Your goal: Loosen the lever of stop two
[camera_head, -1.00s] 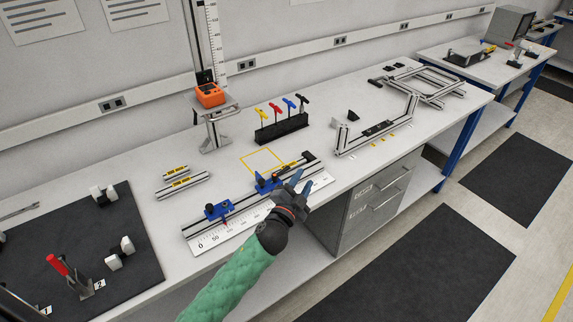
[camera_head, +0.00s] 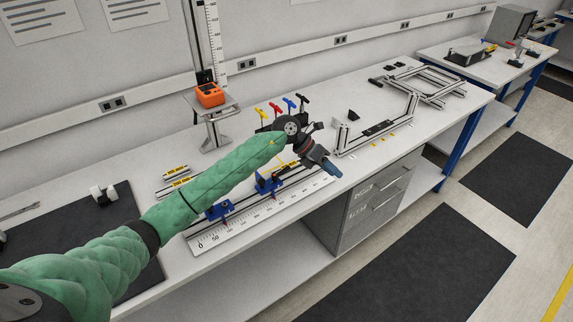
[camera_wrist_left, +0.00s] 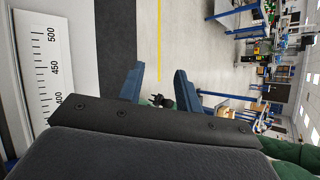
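Two blue stops sit on the silver rail (camera_head: 290,180) behind a white ruler (camera_head: 255,219). The nearer-left stop (camera_head: 218,211) is partly covered by my left arm; the other stop (camera_head: 268,184) stands further right. I cannot read a number on either, and their levers are too small to make out. My left gripper (camera_head: 333,170) is past the right stop, above the rail's right end, touching neither stop. In the left wrist view its two blue fingers (camera_wrist_left: 160,88) are apart with nothing between them.
A black holder (camera_head: 265,134) with coloured-handled tools stands behind my left wrist. An orange device (camera_head: 210,95) stands on a post stand. A grey frame (camera_head: 375,128) lies right of the gripper. My arm covers part of the dark mat (camera_head: 70,235).

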